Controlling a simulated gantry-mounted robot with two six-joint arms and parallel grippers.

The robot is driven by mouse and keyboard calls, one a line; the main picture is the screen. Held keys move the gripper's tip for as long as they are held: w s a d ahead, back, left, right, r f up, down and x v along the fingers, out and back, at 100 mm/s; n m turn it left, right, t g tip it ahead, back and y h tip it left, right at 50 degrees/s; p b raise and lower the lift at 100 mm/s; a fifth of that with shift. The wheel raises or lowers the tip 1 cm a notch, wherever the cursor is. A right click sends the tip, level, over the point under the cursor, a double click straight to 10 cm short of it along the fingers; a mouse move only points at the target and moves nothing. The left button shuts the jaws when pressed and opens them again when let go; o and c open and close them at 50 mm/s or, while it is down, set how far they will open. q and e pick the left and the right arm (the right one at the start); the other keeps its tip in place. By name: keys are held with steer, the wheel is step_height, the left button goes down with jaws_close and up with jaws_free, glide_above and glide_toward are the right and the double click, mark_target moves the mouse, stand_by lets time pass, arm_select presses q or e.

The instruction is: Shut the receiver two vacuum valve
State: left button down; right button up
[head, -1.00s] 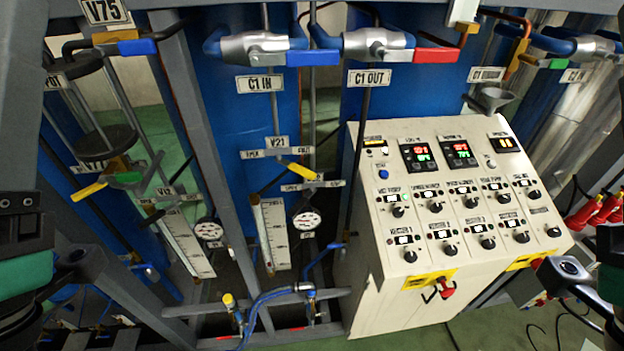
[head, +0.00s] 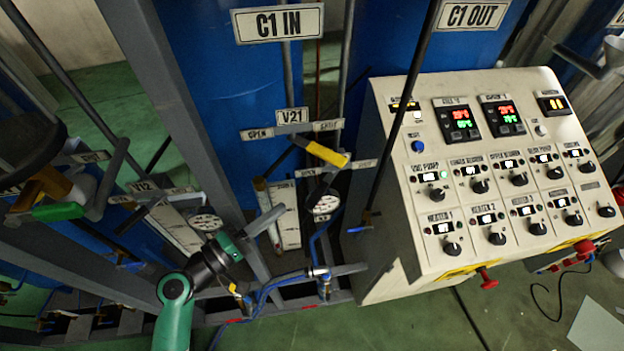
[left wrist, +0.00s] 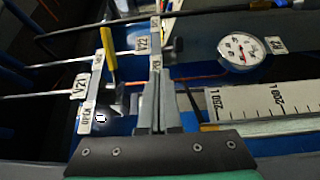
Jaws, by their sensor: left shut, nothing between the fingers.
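A yellow valve handle (head: 326,154) slopes down to the right from the V21 label plate (head: 291,115), over a lower label plate. In the left wrist view the yellow handle (left wrist: 110,57) is left of my fingers, between the V21 plate (left wrist: 78,88) and the V22 plate (left wrist: 142,42). I cannot tell which plate it belongs to. My left gripper (head: 264,186) points up below and left of the handle, apart from it. In the left wrist view its fingers (left wrist: 158,80) are shut and empty, with tips close to the V22 plate. My right gripper is out of view.
A control panel (head: 490,180) stands on the right. Round gauges (head: 326,204) and a white scale (left wrist: 262,102) are close by. Frame posts (head: 185,110) and pipes (head: 270,290) crowd the left. A green handle (head: 58,212) is at the far left.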

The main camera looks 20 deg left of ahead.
arm_select(q)
step_height(320, 180, down, 3)
steer(key=s+a+n+y, duration=0.1)
glide_toward(322, 185)
steer(key=w, duration=0.2)
steer(key=w+f, duration=0.1)
steer(key=w, duration=0.1)
steer(key=shift+d, duration=0.2)
steer(key=shift+d, duration=0.1)
